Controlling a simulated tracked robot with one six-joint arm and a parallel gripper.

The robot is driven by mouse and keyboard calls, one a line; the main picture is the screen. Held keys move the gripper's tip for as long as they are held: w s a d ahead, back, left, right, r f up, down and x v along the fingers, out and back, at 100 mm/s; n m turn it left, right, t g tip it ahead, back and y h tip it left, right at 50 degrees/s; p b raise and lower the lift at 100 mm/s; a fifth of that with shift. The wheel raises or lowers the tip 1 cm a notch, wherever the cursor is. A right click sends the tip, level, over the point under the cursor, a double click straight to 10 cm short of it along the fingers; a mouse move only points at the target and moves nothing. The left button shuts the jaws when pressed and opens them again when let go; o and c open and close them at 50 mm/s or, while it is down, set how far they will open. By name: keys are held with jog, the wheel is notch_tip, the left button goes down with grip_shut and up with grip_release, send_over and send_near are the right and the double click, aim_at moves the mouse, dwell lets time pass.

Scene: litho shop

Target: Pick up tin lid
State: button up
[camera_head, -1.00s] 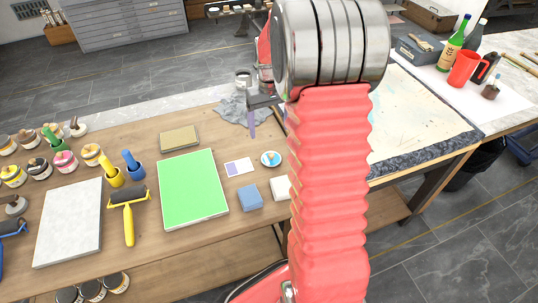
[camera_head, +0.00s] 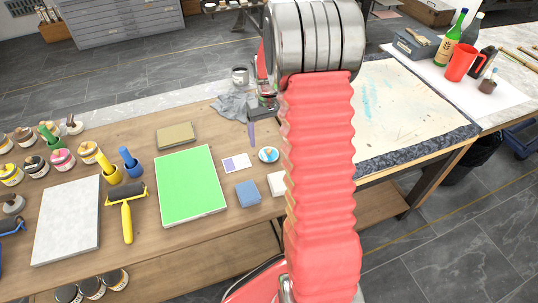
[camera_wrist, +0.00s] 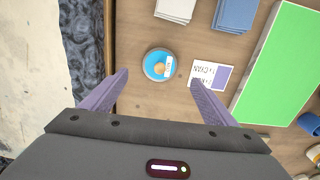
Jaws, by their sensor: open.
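The tin lid (camera_head: 268,154) is a small round disc lying flat on the wooden table. In the wrist view the lid (camera_wrist: 153,72) shows a pale rim, a blue inside, an orange-tan patch and a small white label. My gripper (camera_wrist: 158,78) is open and empty, with its two purple fingers spread apart. In the wrist view the lid appears between and slightly beyond the fingertips; how high the fingers are above it I cannot tell.
A white card with a purple patch (camera_wrist: 211,75) lies beside the lid. A grey cloth (camera_head: 232,106) and a metal tin (camera_head: 240,76) are behind. Bare wood surrounds the lid.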

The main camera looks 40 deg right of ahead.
aim_at(269, 149)
jog(key=shift+f, duration=1.25)
jog(key=shift+f, duration=2.6)
jog(key=shift+c, duration=0.4)
jog(key=c, duration=1.1)
